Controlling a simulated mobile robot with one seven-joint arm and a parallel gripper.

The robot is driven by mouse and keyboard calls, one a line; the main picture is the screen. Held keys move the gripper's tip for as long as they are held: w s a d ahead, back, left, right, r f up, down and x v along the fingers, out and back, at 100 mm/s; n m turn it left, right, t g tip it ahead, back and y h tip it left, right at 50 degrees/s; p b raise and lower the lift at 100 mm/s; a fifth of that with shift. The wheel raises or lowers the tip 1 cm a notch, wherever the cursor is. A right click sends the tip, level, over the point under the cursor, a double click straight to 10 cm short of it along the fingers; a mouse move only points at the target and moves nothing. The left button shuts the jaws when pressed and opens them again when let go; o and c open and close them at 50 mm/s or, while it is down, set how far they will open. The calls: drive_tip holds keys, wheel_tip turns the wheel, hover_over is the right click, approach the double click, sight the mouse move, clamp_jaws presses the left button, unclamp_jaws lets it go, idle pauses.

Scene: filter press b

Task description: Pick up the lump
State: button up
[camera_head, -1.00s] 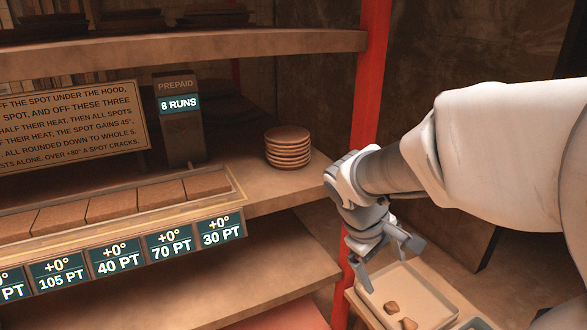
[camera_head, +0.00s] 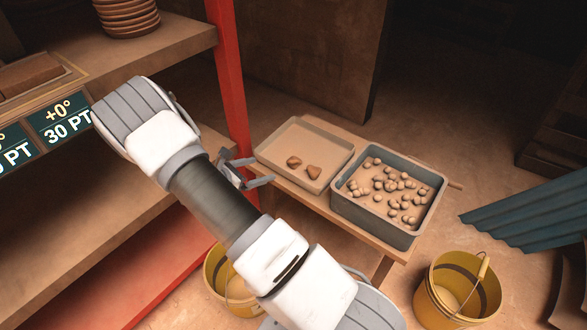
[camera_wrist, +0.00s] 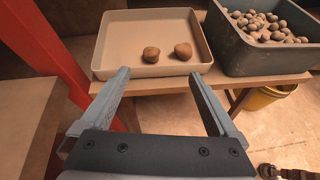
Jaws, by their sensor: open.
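Two brown lumps lie in a shallow beige tray (camera_head: 292,138) on a low wooden bench. In the head view one lump (camera_head: 294,162) is at the left and the other lump (camera_head: 314,172) is to its right. In the wrist view they also show, the left lump (camera_wrist: 151,54) and the right lump (camera_wrist: 183,50), near the tray's front wall. My gripper (camera_head: 260,170) is open and empty, beside the tray's left end in the head view. In the wrist view its fingers (camera_wrist: 160,74) point toward the tray, apart from both lumps.
A grey bin (camera_head: 375,222) with many small pale lumps stands right of the tray. A red post (camera_head: 228,75) and wooden shelves (camera_head: 150,60) stand at the left. Yellow buckets (camera_head: 458,290) are on the floor. A blue-green corrugated sheet (camera_head: 530,215) is at the right.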

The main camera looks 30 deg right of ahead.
wheel_tip(320, 180, down, 4)
drive_tip(key=n, duration=0.2)
drive_tip(key=b, duration=0.3)
approach(291, 162)
drive_tip(key=shift+t, duration=0.4)
drive_tip(key=d+f, duration=0.1)
drive_tip(key=d, duration=0.1)
drive_tip(key=d+f, duration=0.1)
drive_tip(key=d, duration=0.1)
drive_tip(key=shift+w+f, duration=0.2)
drive_tip(key=shift+f, duration=0.15)
drive_tip(key=shift+w+r+b+x, duration=0.1)
drive_tip(key=shift+b+x, duration=0.5)
drive_tip(key=shift+x, duration=0.85)
drive_tip(key=shift+w+r+b+x, duration=0.1)
drive_tip(key=shift+b+x, duration=0.45)
drive_tip(key=shift+x, duration=0.95)
drive_tip(key=shift+c, duration=0.2)
clamp_jaws()
drive_tip(key=shift+r, duration=0.1)
